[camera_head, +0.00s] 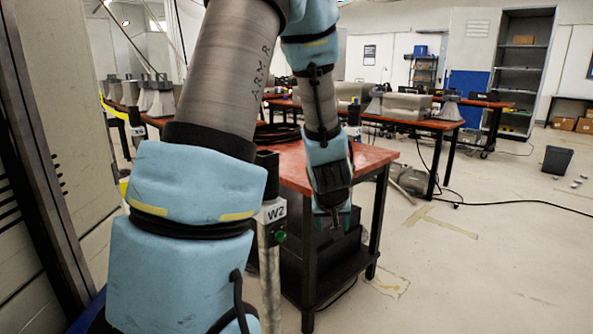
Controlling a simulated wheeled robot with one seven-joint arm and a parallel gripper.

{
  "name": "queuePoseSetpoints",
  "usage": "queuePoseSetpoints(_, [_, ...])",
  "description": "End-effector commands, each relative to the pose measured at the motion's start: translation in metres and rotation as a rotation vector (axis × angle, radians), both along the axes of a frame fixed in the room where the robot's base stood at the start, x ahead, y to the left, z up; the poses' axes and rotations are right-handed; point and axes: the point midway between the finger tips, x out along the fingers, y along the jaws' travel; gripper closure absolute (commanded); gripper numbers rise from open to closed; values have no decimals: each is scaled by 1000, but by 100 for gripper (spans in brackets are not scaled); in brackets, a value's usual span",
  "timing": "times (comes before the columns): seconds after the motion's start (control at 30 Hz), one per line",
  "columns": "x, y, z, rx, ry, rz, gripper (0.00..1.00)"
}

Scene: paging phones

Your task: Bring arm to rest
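My arm, in blue padded covers, fills the left and middle of the head view. It rises from the lower left, bends at the top edge and hangs down again. My gripper (333,208) is at its lower end, pointing down in front of the red-topped table (372,158). The gripper is dark and small here, and I cannot tell whether its fingers are open or shut. I see nothing clearly held in it. Part of the arm's bend is cut off by the top of the frame.
A grey post with a W2 label (274,212) stands close by, between my arm and the table. A tall cabinet (62,150) stands close on the left. Longer red-topped tables (420,123) stand behind. A dark bin (556,160) is at right. The floor at right front is clear.

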Motion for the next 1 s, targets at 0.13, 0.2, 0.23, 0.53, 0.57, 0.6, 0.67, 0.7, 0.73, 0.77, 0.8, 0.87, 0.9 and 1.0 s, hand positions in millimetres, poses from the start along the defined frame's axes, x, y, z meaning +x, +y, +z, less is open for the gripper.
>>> queuePoseSetpoints(0.13, [-45,61,20,12,167,-42,34])
queuePoseSetpoints(0.2, [-67,86,26,38,238,-52,34])
queuePoseSetpoints(0.23, [-77,97,27,50,269,-53,34])
queuePoseSetpoints(0.53, [-136,157,64,146,435,-40,34])
queuePoseSetpoints(0.57, [-136,157,70,146,435,-42,34])
queuePoseSetpoints(0.6, [-135,157,77,146,435,-42,34])
queuePoseSetpoints(0.67, [-135,157,90,146,435,-42,34])
queuePoseSetpoints(0.7, [-135,157,98,145,434,-42,34])
queuePoseSetpoints(0.73, [-135,157,105,145,434,-43,34])
queuePoseSetpoints(0.77, [-135,157,112,145,434,-43,34])
queuePoseSetpoints(0.8, [-135,157,122,145,434,-43,34])
queuePoseSetpoints(0.87, [-135,157,137,145,434,-43,34])
queuePoseSetpoints(0.9, [-135,156,145,145,434,-43,34])
queuePoseSetpoints(1.0, [-135,156,161,144,434,-43,34])
